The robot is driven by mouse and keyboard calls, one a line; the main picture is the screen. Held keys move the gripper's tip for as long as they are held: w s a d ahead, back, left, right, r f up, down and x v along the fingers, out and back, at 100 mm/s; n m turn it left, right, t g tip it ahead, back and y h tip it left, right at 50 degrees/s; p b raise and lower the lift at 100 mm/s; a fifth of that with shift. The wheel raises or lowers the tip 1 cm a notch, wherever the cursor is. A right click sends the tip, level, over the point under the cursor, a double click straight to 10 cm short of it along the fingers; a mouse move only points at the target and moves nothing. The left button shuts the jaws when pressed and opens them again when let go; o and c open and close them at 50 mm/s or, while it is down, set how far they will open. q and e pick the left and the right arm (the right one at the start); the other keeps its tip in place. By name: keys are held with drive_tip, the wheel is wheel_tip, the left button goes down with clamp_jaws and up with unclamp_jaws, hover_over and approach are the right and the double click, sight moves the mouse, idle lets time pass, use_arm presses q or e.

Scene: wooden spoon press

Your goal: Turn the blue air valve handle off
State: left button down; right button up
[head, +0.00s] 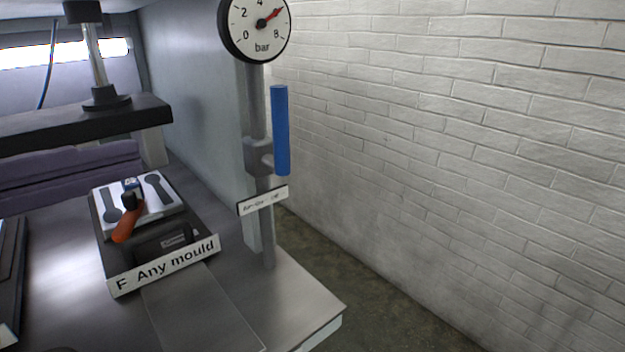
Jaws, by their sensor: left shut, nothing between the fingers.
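The blue air valve handle (280,130) stands upright, parallel to the grey vertical pipe (257,100) and just to its right. It joins a grey valve body (259,157) on the pipe by a short stem near the handle's lower end. A small white label (262,200) sits on the pipe below the valve; its print is too small to read surely. A round pressure gauge (255,27) marked bar tops the pipe, its red needle pointing up and right, between 4 and 8. I can make out neither gripper in the head view, and nothing touches the handle.
A tray labelled "F Any mould" (165,266) holds a pale plate with spoon shapes (160,197) and an orange lever (127,222). The press plate (85,124) is at left. A white brick wall (450,150) stands at right. Space in front of the handle looks clear.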

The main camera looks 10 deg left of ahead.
use_arm(q)
drive_tip(key=b, duration=0.1)
drive_tip(key=f+m, duration=0.1)
drive_tip(key=t+b, duration=0.1)
drive_tip(key=shift+w+a+f+h+b, duration=0.25)
drive_tip(key=shift+a+f+h+b, duration=0.05)
drive_tip(key=shift+a+f, duration=0.05)
use_arm(e)
wheel_tip(320, 180, down, 4)
drive_tip(key=shift+d+f, duration=0.1)
use_arm(q)
drive_tip(key=p, duration=0.4)
approach(275, 121)
drive_tip(key=x, duration=0.6)
drive_tip(key=shift+w, duration=0.1)
drive_tip(key=shift+w+d, duration=0.2)
drive_tip(key=shift+w, duration=0.05)
use_arm(e)
wheel_tip(275, 121, up, 4)
drive_tip(key=shift+f, duration=0.1)
